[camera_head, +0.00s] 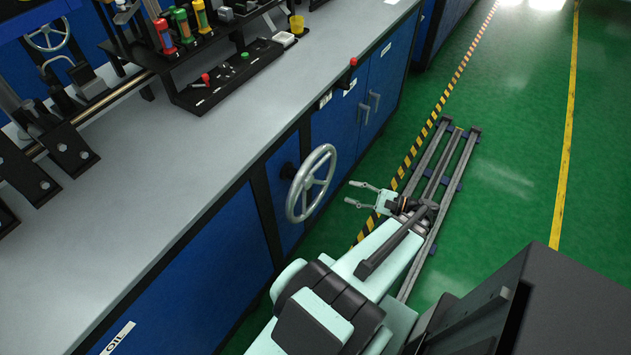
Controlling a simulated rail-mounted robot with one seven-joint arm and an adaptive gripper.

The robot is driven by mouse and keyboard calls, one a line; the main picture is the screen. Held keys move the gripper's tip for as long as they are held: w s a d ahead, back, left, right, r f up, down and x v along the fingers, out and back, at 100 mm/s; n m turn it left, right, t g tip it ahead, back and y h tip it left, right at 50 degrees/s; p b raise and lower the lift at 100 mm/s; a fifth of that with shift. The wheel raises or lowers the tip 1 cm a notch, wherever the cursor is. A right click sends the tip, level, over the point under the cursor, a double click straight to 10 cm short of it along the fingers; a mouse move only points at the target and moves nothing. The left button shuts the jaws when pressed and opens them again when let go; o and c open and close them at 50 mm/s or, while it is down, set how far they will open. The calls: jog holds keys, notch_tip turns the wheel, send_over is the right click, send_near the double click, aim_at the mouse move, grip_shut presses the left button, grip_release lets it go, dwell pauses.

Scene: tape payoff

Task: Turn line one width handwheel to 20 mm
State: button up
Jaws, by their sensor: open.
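A large silver spoked handwheel (311,184) is mounted on the blue front of the long bench cabinet, below the grey top. No width scale or reading is legible near it. My gripper (350,192) is to the right of the handwheel in the picture, open and empty, its two fingers pointing left toward the wheel. A gap shows between the fingertips and the rim. A second, smaller handwheel (47,38) is at the upper left on the blue machine. I cannot tell from labels which line either wheel belongs to.
The grey bench top (200,150) carries a black control box (228,75), coloured cylinders (182,24) and a yellow cup (297,24). Cabinet handles (369,104) protrude. Green floor (515,140) is clear at right.

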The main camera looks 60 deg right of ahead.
aim_at(318, 182)
jog(key=x, duration=1.2)
jog(key=shift+w+a+p, duration=0.15)
jog(key=shift+w+p, duration=0.2)
grip_shut()
